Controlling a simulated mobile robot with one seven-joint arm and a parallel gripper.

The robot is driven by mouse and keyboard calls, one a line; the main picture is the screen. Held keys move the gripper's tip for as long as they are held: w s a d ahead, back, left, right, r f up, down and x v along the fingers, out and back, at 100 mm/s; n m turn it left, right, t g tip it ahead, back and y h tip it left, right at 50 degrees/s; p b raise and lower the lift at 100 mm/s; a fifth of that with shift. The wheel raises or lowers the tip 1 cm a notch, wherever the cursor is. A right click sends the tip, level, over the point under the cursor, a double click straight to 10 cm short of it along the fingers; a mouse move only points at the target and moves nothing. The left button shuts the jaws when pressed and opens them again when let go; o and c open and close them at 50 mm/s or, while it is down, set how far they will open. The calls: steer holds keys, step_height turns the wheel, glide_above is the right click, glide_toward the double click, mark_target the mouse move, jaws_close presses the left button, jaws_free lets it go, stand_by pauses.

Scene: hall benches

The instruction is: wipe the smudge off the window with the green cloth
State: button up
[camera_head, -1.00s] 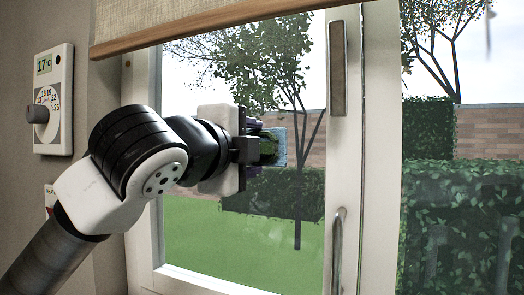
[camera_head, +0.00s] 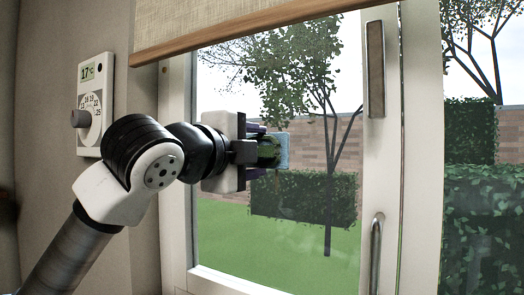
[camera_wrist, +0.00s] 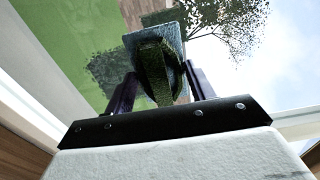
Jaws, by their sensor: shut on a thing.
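The cloth is in front of the left window pane (camera_head: 225,235), left of the tree trunk seen outside. I cannot tell whether it touches the glass. I cannot make out the smudge on the glass; the cloth and gripper hide part of the pane.
A rolled blind with a wooden bar (camera_head: 255,35) hangs over the window's top. A thermostat (camera_head: 95,105) is on the wall at left. A metal handle (camera_head: 376,255) and a latch plate (camera_head: 375,70) are on the white frame (camera_head: 405,200) right of the pane.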

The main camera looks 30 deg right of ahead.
mark_target(311, 164)
steer(key=shift+w+a+p, duration=1.05)
steer(key=shift+w+a, duration=1.6)
steer(key=shift+w, duration=1.85)
steer(key=s+d+f+b, duration=0.2)
steer(key=s+d+b, duration=0.2)
steer(key=s+b, duration=0.2)
steer(key=shift+s, duration=0.4)
steer(key=shift+s+d+f+b, duration=0.1)
steer(key=shift+s+d+b, duration=0.8)
steer(key=shift+s, duration=0.45)
steer(key=shift+s+d+b, duration=0.7)
steer(key=shift+s+b, duration=0.4)
steer(key=shift+s, duration=0.2)
steer(key=shift+s+d+f+b, duration=0.1)
steer(key=shift+s+d+b, duration=0.8)
steer(key=shift+s, duration=0.45)
steer(key=shift+s+d+r+b, duration=0.2)
steer(key=shift+s+d+b, duration=0.2)
steer(key=shift+s+b, duration=0.25)
steer(key=shift+s, duration=0.1)
steer(key=shift+s+a, duration=0.1)
